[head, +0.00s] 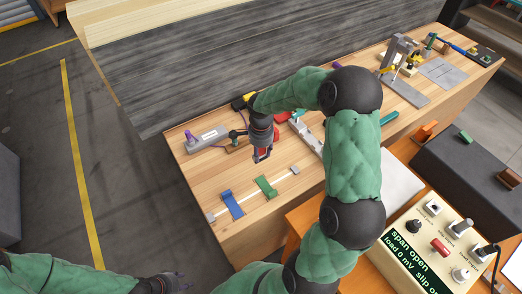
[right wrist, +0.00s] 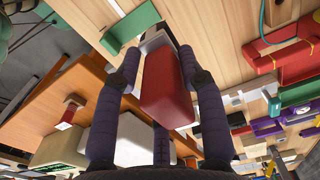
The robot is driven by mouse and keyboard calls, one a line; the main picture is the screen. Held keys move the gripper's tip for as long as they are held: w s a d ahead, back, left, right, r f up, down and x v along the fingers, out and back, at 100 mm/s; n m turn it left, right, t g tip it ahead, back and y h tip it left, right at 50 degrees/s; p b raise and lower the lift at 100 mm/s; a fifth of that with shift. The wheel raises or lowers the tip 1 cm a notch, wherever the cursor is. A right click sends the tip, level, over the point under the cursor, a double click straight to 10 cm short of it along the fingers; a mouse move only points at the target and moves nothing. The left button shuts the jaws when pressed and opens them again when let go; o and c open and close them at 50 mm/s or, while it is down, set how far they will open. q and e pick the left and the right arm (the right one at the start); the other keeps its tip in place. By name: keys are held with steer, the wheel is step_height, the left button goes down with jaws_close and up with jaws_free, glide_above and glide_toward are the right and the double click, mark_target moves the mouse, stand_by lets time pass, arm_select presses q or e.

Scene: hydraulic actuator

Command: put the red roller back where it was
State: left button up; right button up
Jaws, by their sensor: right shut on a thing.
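The red roller (right wrist: 168,85) is between the fingers of my right gripper (right wrist: 158,60) in the right wrist view, its blocky end facing the camera. In the head view my right gripper (head: 262,157) points down over the wooden bench, shut on the roller, of which only a little red shows. Below it lie a green bracket (head: 266,187) and a blue bracket (head: 232,205) across a thin pale rail. Where the roller was before is not shown.
A grey block with a purple knob (head: 205,138) stands left of my right gripper. A control box (head: 430,245) with a lit screen and knobs is at the lower right. A grey fixture (head: 395,60) stands farther along the bench.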

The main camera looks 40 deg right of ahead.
steer(key=shift+w+d+f+b, duration=0.25)
steer(key=shift+w+d+f, duration=0.75)
steer(key=shift+w+f, duration=0.25)
steer(key=shift+w+d+f+b, duration=0.25)
steer(key=shift+w+d+f, duration=0.8)
steer(key=shift+f, duration=0.35)
steer(key=shift+w+d+f+b, duration=0.25)
steer(key=shift+w+d+f, duration=0.65)
steer(key=shift+w+f, duration=0.4)
steer(key=shift+f+b, duration=0.35)
steer(key=shift+f, duration=1.15)
steer(key=shift+f, duration=0.1)
steer(key=o, duration=1.2)
steer(key=shift+c, duration=0.2)
